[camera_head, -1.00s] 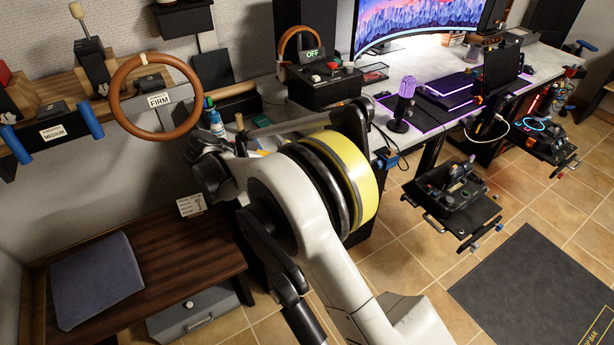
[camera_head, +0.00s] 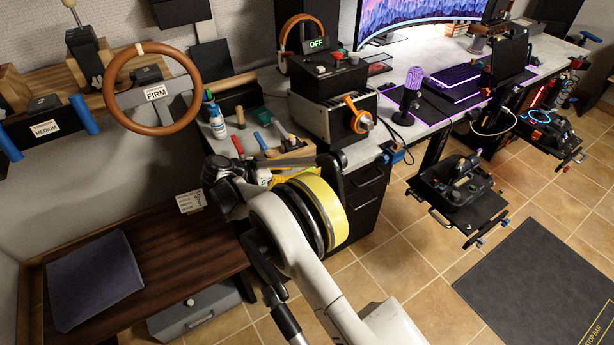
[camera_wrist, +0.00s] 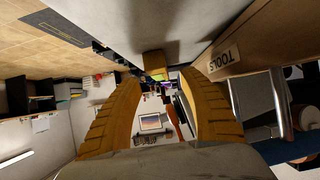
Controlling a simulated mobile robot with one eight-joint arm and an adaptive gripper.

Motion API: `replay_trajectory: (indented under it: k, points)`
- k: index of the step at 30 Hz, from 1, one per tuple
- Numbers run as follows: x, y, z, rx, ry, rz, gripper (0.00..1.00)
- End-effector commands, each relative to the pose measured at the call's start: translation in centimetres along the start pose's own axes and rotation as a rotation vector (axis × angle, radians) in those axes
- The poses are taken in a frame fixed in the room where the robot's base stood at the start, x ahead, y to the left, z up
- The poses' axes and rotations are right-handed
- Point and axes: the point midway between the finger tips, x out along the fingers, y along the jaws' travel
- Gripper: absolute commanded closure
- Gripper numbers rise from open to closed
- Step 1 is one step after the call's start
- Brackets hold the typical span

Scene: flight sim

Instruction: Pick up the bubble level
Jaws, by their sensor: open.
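My gripper (camera_wrist: 160,76) shows in the wrist view, with its two ribbed tan fingers spread apart. No object is held between them.
The bench holds a white bottle (camera_head: 240,118) and several handled tools (camera_head: 262,141). A black control box (camera_head: 328,75) stands to their right. A steering wheel (camera_head: 152,89) hangs at the left above a wooden bench (camera_head: 170,245). A TOOLS label (camera_wrist: 224,57) shows in the wrist view.

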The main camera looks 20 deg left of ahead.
Motion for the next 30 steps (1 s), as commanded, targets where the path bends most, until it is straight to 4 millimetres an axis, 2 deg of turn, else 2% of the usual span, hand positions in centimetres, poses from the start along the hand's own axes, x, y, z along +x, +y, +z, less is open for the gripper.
replay_trajectory:
  k: [9,17,20,22,30]
  points:
    - [4.5,0.1,0.0,0.001,0.000,0.003,0.51]
    - [5.0,0.0,-0.3,-0.001,0.000,0.000,0.51]
    - [5.0,0.0,-0.3,-0.001,0.000,0.000,0.77]
    - [5.0,0.0,-0.3,-0.001,0.000,0.000,0.98]
    - [5.0,0.0,-0.2,-0.001,-0.001,0.000,1.00]
